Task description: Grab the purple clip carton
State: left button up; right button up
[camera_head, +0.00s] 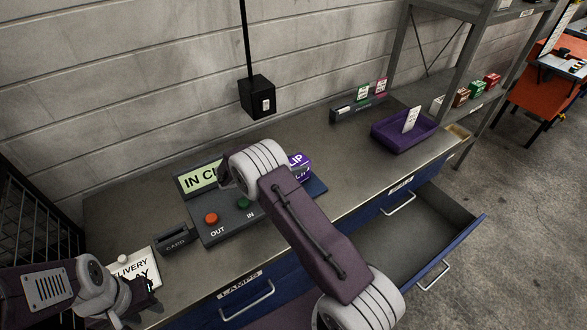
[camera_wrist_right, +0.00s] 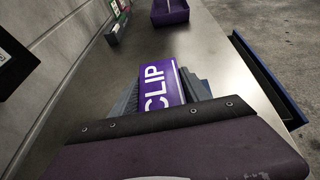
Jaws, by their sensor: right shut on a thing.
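The purple clip carton (camera_head: 301,166) shows behind my right arm in the head view, over the blue pad (camera_head: 317,187) at the right end of the grey IN/OUT panel. In the right wrist view the carton (camera_wrist_right: 164,86) sits between the grey fingers of my right gripper (camera_wrist_right: 162,92), which is shut on it. I cannot tell whether the carton touches the surface below. In the head view my right arm hides the fingers. My left gripper (camera_head: 133,301) is at the lower left by the delivery tray card (camera_head: 130,268); its fingers are too dark to read.
The red OUT button (camera_head: 211,218), green IN button (camera_head: 243,202) and card slot (camera_head: 174,238) are left of my right arm. A purple tray (camera_head: 404,139) stands farther right on the bench. An open drawer (camera_head: 465,218) juts out at the front right. The bench between is clear.

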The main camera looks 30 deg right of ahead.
jog(key=r, duration=0.3)
jog(key=shift+d+r+b, duration=0.1)
jog(key=shift+d+b, duration=0.2)
jog(key=shift+d, duration=0.1)
jog(key=s+d+r+b, duration=0.1)
jog(key=d+r, duration=0.5)
jog(key=d, duration=0.4)
jog(key=shift+s+d+r, duration=0.2)
jog(key=shift+d+r, duration=0.05)
jog(key=shift+d, duration=0.15)
